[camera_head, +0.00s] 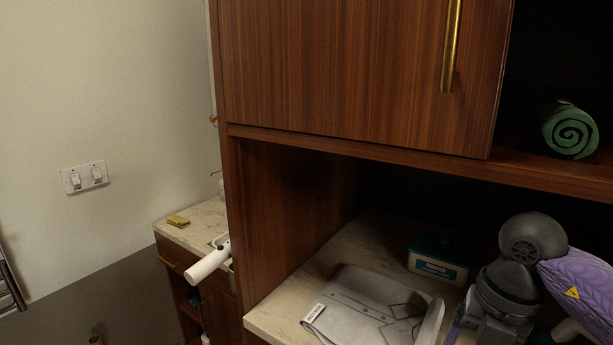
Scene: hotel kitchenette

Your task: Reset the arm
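A grey jointed link with a purple cover and a yellow warning triangle, seemingly part of my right arm, reaches in from the lower right. It bends down in front of the cabinet counter (272,316). No fingertips of my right gripper show; its lower end runs toward the bottom edge of the picture. My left arm and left gripper are not in view.
A folded grey shirt (365,308) and a teal-and-white box (438,262) lie on the counter beside the arm. A wooden cabinet door (350,75) hangs above. A green roll (570,131) sits on the right shelf. A white cylinder (208,263) juts out near the sink.

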